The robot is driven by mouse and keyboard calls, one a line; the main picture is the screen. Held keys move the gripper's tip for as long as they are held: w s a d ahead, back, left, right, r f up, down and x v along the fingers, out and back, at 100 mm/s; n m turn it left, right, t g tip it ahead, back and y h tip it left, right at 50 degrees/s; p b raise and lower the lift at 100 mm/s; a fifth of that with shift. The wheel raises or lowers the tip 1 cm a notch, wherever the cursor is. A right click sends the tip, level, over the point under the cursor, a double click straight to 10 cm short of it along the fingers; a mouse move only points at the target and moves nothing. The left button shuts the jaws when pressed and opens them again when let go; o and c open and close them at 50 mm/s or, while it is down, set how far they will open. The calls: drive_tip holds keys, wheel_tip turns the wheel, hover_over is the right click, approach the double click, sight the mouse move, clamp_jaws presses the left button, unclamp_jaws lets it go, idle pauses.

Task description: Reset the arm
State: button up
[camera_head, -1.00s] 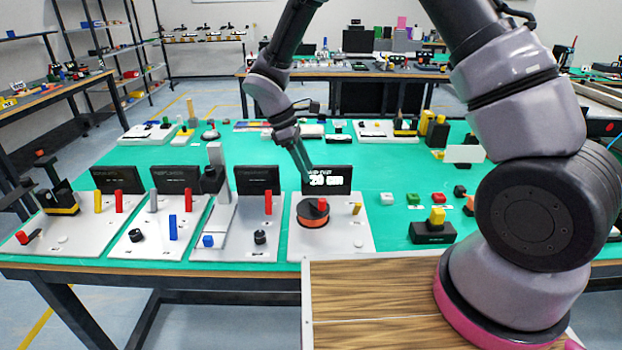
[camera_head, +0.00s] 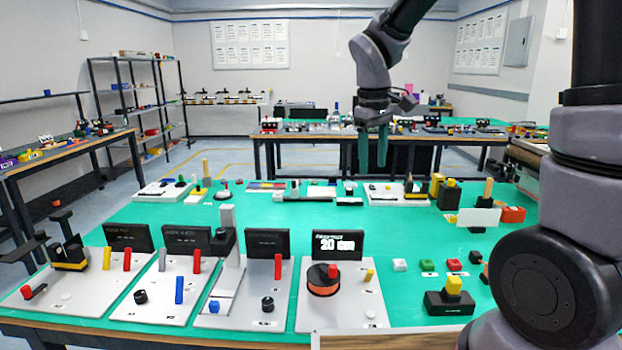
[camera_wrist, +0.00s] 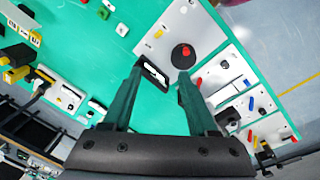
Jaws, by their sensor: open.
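My gripper (camera_head: 373,148) is raised in the air above the far part of the green-topped table (camera_head: 290,215) in the head view. Its two green fingers point down and are apart from everything. In the wrist view my gripper (camera_wrist: 157,75) shows both fingers spread, with nothing between them. Below it in that view lies the grey board with the orange and black disc with a red knob (camera_wrist: 183,55).
Four-board row aside, the disc's board has a display (camera_head: 338,245) reading 20 cm. A yellow-topped black block (camera_head: 450,297) stands at the right. A shelf rack (camera_head: 140,105) and a second table (camera_head: 330,135) are behind. The air around my gripper is clear.

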drive_tip(key=s+d+r+m+t+y, duration=0.2)
drive_tip(key=s+d+r+m+t, duration=0.4)
drive_tip(key=s+d+r+m, duration=0.5)
drive_tip(key=shift+s+r+y, duration=0.4)
drive_tip(key=shift+s+r, duration=0.15)
drive_tip(key=shift+s, duration=0.7)
